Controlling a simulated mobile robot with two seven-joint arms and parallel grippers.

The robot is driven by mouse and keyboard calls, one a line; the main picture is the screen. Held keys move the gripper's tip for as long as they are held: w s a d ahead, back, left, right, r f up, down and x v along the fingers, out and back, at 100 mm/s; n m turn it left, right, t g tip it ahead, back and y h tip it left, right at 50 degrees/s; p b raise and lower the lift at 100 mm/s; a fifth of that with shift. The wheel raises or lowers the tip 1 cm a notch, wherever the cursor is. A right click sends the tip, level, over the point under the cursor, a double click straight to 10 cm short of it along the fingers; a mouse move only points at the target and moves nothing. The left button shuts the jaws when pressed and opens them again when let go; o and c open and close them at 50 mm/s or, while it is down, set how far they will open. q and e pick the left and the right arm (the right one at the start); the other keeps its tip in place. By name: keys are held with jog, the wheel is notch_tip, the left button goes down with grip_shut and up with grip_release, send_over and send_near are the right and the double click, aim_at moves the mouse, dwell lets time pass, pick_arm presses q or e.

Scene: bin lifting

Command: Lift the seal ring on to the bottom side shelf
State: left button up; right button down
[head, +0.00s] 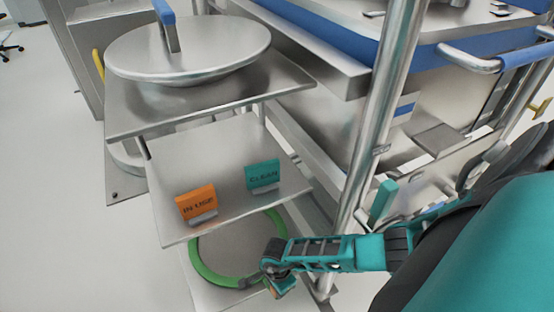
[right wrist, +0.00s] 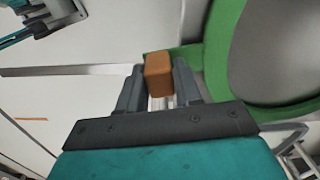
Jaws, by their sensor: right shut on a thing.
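The green seal ring (head: 200,265) is over the bottom side shelf (head: 215,297), partly hidden under the middle shelf's edge. It looks flat, but I cannot tell whether it rests on the shelf or hangs just above it. My right gripper (head: 272,272) is at the ring's right edge. In the right wrist view my right gripper (right wrist: 158,85) is shut on a brown block (right wrist: 158,72), which appears joined to the green ring (right wrist: 218,45) by a green strip. My left gripper does not show.
The middle shelf (head: 235,165) above carries an orange IN USE sign (head: 197,203) and a teal CLEAN sign (head: 263,176). A round steel lid (head: 190,50) lies on the top shelf (head: 135,110). A steel post (head: 375,130) stands right beside my right arm. Open floor lies left.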

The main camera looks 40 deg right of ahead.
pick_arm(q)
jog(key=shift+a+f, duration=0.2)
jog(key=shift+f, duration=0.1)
pick_arm(e)
jog(key=shift+f, duration=0.15)
dwell(0.5)
jog(key=c, duration=0.7)
grip_release()
jog(key=shift+r, duration=0.25)
notch_tip(320, 180, up, 5)
jog(key=p, duration=0.3)
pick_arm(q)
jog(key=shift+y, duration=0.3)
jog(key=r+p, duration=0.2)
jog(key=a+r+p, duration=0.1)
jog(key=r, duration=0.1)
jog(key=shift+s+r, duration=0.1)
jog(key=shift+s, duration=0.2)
pick_arm(e)
notch_tip(320, 180, up, 8)
jog(key=shift+f, duration=0.25)
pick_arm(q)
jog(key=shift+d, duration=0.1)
